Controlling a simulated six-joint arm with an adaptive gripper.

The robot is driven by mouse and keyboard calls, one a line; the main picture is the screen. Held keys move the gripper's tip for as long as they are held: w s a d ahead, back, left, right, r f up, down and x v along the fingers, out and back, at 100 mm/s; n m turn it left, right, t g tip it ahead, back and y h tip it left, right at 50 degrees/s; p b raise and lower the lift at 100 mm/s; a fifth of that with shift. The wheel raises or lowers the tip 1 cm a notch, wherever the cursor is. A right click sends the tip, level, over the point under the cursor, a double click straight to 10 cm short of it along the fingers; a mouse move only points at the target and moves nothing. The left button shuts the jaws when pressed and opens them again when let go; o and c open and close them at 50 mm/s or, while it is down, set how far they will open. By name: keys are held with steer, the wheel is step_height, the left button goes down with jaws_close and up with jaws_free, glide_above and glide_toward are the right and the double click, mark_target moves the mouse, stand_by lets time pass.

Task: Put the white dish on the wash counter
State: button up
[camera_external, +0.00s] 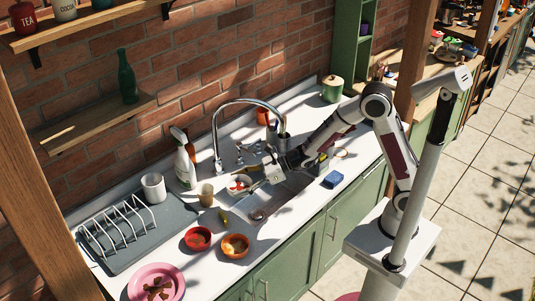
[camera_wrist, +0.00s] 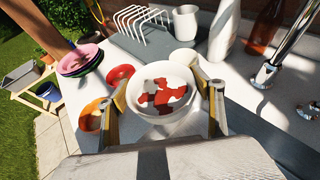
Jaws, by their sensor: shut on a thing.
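The white dish (camera_external: 238,183) is a round bowl with red pieces in it. It also shows at the centre of the wrist view (camera_wrist: 144,104), roughly upright. My gripper (camera_external: 259,178) is shut on the dish, with a finger at either side of it in the wrist view. The dish is by the left end of the sink (camera_external: 281,200); I cannot tell whether it touches anything below. The wash counter (camera_external: 290,219) is white and runs along the brick wall.
A red bowl (camera_external: 198,239), an orange bowl (camera_external: 235,246) and a pink plate (camera_external: 157,284) are on the counter's left part. A grey drying mat with a rack (camera_external: 117,230), a white cup (camera_external: 154,187), a spray bottle (camera_external: 183,158) and the tap (camera_external: 217,135) stand nearby.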

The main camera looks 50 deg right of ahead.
steer(key=s+d+r+m+t+h, duration=0.1)
steer(key=d+r+m+t+h, duration=0.2)
steer(key=d, duration=1.1)
steer(key=d+r+m+h, duration=0.4)
steer(key=d, duration=1.1)
steer(key=s+d+r+m+t+h, duration=0.1)
steer(key=d+r+m+t+h, duration=0.2)
steer(key=d, duration=1.1)
steer(key=w+d+f, duration=0.5)
steer(key=w+d, duration=0.2)
steer(key=d, duration=0.4)
steer(key=w+d+f, duration=0.6)
steer(key=w+d, duration=0.1)
steer(key=d, duration=0.5)
steer(key=shift+g+h, duration=0.4)
steer(key=shift+d, duration=0.1)
steer(key=shift+f, duration=3.1)
steer(key=shift+f, duration=0.15)
